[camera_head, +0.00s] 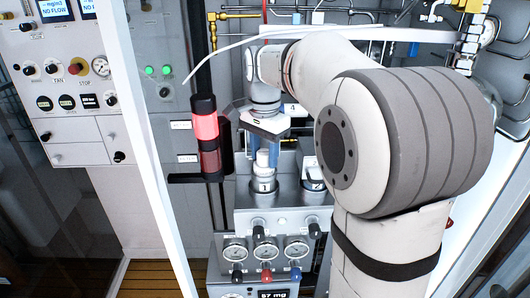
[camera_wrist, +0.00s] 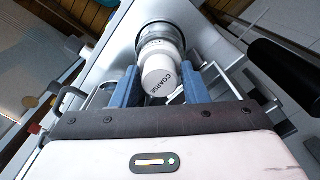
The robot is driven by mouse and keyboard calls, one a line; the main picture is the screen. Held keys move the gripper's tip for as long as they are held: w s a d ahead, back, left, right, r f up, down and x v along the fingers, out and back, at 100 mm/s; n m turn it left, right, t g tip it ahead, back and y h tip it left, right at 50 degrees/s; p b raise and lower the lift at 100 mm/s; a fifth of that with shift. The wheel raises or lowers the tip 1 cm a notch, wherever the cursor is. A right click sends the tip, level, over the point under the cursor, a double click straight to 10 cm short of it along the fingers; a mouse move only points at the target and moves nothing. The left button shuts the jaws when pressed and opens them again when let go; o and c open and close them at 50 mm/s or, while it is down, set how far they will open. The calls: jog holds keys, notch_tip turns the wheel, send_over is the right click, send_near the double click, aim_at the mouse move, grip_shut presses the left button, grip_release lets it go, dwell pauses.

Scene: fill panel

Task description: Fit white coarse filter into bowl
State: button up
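The white coarse filter (camera_wrist: 160,78) is a pale cylinder with "COARSE" on its end, seen end-on in the wrist view. The two blue fingers of my gripper (camera_wrist: 161,82) lie along its opposite sides and appear closed on it. The bowl (camera_wrist: 156,34), a round metallic cup, is right beyond the filter's far end. In the head view my gripper (camera_head: 267,156) points down over the bowl marked 1 (camera_head: 263,186), with the white filter (camera_head: 264,170) at the bowl's mouth. How deep the filter sits is hard to tell.
A second position marked 2 (camera_head: 314,186) stands just right of the bowl. Pressure gauges (camera_head: 266,251) are below. A red-lit signal tower (camera_head: 206,132) stands close on the left, and a white upright post (camera_head: 143,130) is farther left. Pipes run along the back wall.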

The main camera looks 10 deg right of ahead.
jog(key=shift+o, duration=1.1)
notch_tip(320, 180, up, 12)
jog(key=s+f+n+t, duration=0.4)
jog(key=s+f+n, duration=0.7)
jog(key=s+f, duration=0.9)
jog(key=shift+s, duration=0.85)
jog(key=shift+f+b, duration=0.15)
jog(key=shift+b, duration=0.15)
jog(key=shift+g, duration=0.3)
jog(key=b+x, duration=0.2)
jog(key=s+b+x, duration=0.1)
jog(key=b+x, duration=0.1)
jog(key=x, duration=0.1)
jog(key=shift+d+f, duration=0.1)
jog(key=shift+f, duration=0.15)
